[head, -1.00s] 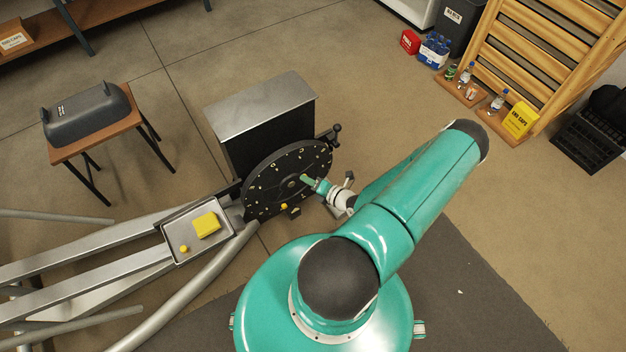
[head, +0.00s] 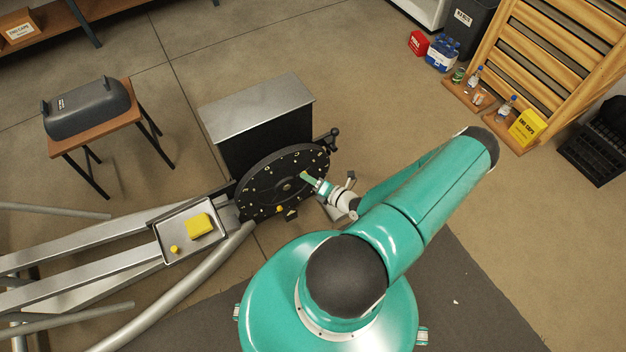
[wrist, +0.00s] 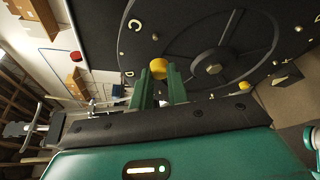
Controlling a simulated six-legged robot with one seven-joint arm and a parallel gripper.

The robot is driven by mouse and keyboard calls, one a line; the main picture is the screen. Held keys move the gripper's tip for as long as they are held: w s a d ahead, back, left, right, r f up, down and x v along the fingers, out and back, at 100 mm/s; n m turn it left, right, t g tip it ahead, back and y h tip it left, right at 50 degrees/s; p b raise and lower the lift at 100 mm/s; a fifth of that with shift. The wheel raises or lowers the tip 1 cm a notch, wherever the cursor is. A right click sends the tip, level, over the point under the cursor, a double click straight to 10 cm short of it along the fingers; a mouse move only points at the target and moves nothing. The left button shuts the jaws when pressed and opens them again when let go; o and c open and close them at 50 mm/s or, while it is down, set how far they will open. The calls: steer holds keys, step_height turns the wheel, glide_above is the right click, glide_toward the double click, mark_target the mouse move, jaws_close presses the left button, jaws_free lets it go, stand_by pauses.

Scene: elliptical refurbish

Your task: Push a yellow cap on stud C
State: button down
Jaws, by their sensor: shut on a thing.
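My gripper (wrist: 160,84) is shut on a yellow cap (wrist: 158,68), which sits between the tips of the two green fingers in the wrist view. The black disc (wrist: 215,28) with a central hub is just beyond the cap. I cannot tell whether the cap touches it. A pale letter C (wrist: 134,24) is on the disc, above and left of the held cap; the stud beside it is not clear. Another yellow cap (wrist: 245,86) is low on the disc. In the head view my gripper (head: 305,177) is in front of the disc's (head: 262,180) right half.
A metal tray (head: 172,231) left of the disc holds a yellow block (head: 199,224) and a loose yellow cap (head: 174,249). A grey housing (head: 258,108) stands behind the disc. A stool (head: 92,145) bears a dark cover (head: 86,108). A yellow box (head: 526,127) stands far right.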

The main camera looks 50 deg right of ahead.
mark_target(293, 162)
steer(key=shift+w+d, duration=0.2)
steer(key=shift+w, duration=0.55)
steer(key=shift+w+d, duration=0.25)
steer(key=shift+w, duration=0.5)
steer(key=shift+w+d, duration=0.2)
steer(key=shift+w, duration=0.55)
steer(key=shift+n, duration=0.3)
steer(key=shift+w+d, duration=0.15)
steer(key=shift+w, duration=0.45)
stand_by(0.4)
steer(key=c, duration=1.3)
jaws_free()
steer(key=s+r, duration=0.1)
steer(key=s, duration=0.8)
steer(key=s+d+r, duration=0.1)
steer(key=s, duration=0.3)
steer(key=shift+s+r, duration=0.3)
